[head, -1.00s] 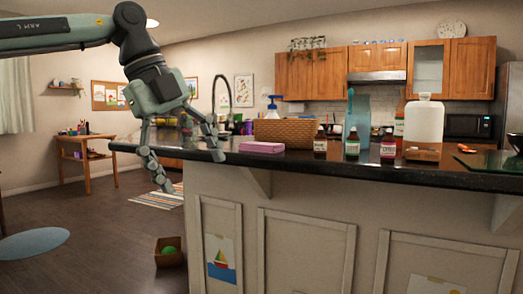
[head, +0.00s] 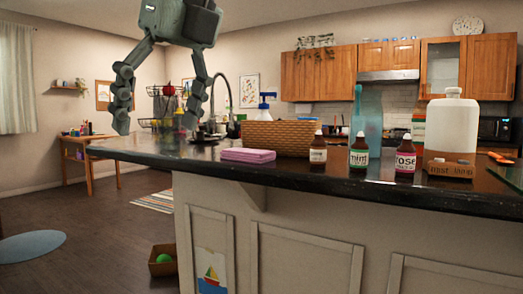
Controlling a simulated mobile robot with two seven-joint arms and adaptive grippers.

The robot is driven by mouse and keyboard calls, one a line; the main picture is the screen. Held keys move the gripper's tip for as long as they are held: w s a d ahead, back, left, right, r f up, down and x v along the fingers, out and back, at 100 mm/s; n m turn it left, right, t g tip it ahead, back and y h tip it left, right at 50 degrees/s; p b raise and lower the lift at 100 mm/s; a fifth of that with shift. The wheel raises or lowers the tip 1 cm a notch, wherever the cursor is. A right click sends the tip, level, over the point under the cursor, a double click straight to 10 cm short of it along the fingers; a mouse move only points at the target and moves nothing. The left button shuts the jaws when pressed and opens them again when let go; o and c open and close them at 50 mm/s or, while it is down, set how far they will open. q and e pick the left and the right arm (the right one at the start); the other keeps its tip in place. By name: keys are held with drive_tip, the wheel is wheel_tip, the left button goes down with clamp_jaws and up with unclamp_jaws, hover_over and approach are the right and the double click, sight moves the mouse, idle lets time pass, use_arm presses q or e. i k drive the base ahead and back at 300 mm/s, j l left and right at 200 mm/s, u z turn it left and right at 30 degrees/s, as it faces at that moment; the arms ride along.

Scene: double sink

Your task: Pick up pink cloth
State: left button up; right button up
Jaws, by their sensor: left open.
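The pink cloth (head: 248,155) lies folded flat on the dark counter, near its front edge and in front of a wicker basket. My left gripper (head: 157,127) hangs pointing down at the upper left, its two fingers spread wide and nothing between them. It is to the left of the cloth and apart from it. The right gripper does not show.
The wicker basket (head: 279,135) stands right behind the cloth. Small bottles, such as the mint bottle (head: 359,150) and rose bottle (head: 405,156), stand to the right with a large white jug (head: 451,127). The counter (head: 190,153) left of the cloth is mostly clear.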

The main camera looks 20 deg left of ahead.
sight(255, 156)
drive_tip(key=i, duration=1)
